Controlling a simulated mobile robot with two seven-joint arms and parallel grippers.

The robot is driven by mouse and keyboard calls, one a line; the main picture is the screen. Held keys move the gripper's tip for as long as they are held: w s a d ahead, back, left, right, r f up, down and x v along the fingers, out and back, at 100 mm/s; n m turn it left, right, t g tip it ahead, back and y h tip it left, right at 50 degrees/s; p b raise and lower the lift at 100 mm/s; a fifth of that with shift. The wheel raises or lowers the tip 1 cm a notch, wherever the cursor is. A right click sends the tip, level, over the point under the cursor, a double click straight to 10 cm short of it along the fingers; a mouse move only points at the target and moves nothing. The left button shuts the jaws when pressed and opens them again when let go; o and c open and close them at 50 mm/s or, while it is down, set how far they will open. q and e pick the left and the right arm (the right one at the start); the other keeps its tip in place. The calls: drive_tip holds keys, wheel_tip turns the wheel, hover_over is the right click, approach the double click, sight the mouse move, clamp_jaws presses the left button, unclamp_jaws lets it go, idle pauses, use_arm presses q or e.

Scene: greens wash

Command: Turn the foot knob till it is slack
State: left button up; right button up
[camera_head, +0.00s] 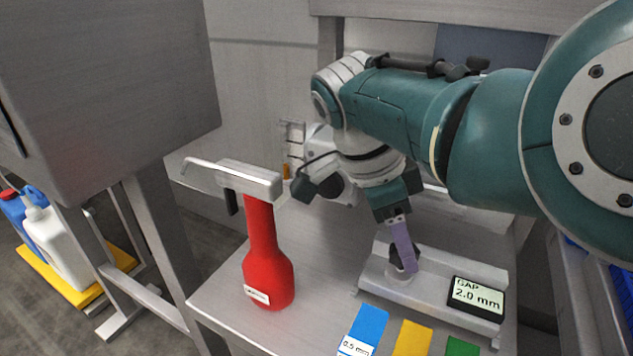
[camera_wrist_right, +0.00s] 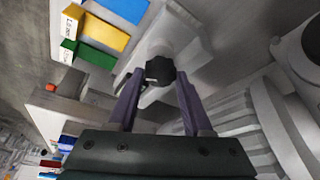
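The foot knob (camera_head: 404,259) is black and lobed, on a pale round base on a grey metal fixture (camera_head: 375,275). A display (camera_head: 477,296) on the fixture reads "GAP 2.0 mm". My right gripper (camera_head: 404,247) reaches down over the knob with its purple fingers. In the right wrist view the knob (camera_wrist_right: 160,71) sits between the fingertips (camera_wrist_right: 160,76), with what looks like a narrow space on each side. The fingers stand apart, and no firm contact shows. In the head view the near finger partly hides the knob. My left gripper is not in view.
A red bottle-shaped tool (camera_head: 268,270) with a metal head stands left on the steel table (camera_head: 225,309). Blue (camera_head: 368,326), yellow (camera_head: 412,338) and green (camera_head: 462,347) strips lie in front of the fixture. A steel cabinet (camera_head: 105,85) stands left. Jugs (camera_head: 55,245) sit on a yellow tray.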

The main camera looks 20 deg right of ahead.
drive_tip(key=o, duration=0.4)
drive_tip(key=shift+o, duration=0.2)
drive_tip(key=shift+r, duration=0.1)
wheel_tip(320, 180, up, 20)
drive_tip(key=p, duration=0.8)
